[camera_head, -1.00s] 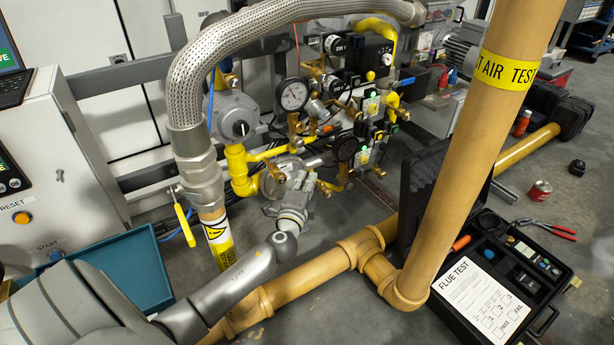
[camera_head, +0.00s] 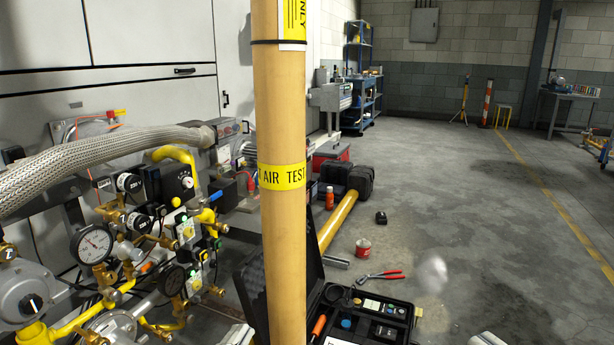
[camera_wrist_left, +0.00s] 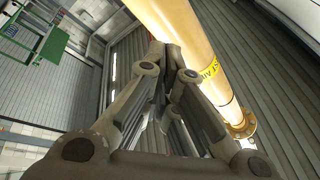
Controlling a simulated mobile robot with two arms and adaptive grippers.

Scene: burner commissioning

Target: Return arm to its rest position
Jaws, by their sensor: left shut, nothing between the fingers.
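My left gripper (camera_head: 237,336) shows only as a pale piece at the bottom edge of the head view, left of the upright tan pipe (camera_head: 281,210). In the left wrist view, my left gripper (camera_wrist_left: 164,52) has its fingers drawn together at the tips, with nothing held between them. The tan pipe (camera_wrist_left: 185,30) with its yellow band runs past behind the fingers there. A pale shape (camera_head: 486,340) at the bottom edge, right of the pipe, may be part of my right gripper. Too little of it shows to tell its state.
The burner's gauges and valves (camera_head: 92,243) fill the left, under a braided hose (camera_head: 110,162). An open black case (camera_head: 402,310), red-handled pliers (camera_head: 380,275) and a red can (camera_head: 363,247) are on the floor. A blurred pale blob (camera_head: 432,273) is unclear. Floor farther right is open.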

